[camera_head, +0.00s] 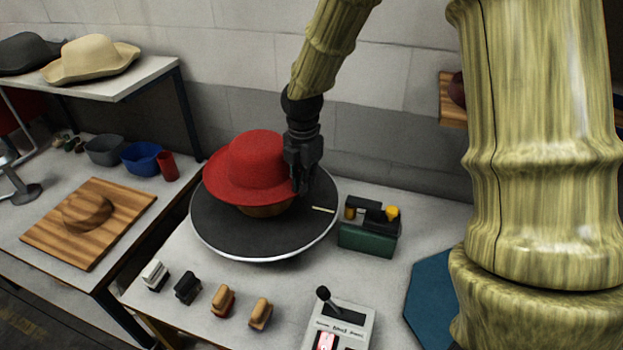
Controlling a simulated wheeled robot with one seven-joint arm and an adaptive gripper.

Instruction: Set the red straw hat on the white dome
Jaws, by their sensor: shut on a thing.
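The red straw hat (254,165) is over the round dark turntable (235,230) in the middle of the worktable. Its brim tilts a little. A brown wooden block (266,210) shows under the hat's front edge; whether the hat touches it I cannot tell. My gripper (300,187) reaches down at the hat's right side and is shut on its brim. The fingertips are partly hard to make out. I see no white dome in this view.
A green box with yellow knobs (369,232) stands right of the turntable. Several brushes (222,300) line the front, beside a control box with a lever (340,325). A wooden board (88,222) with a wooden block lies left. Other hats (90,58) rest on a shelf.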

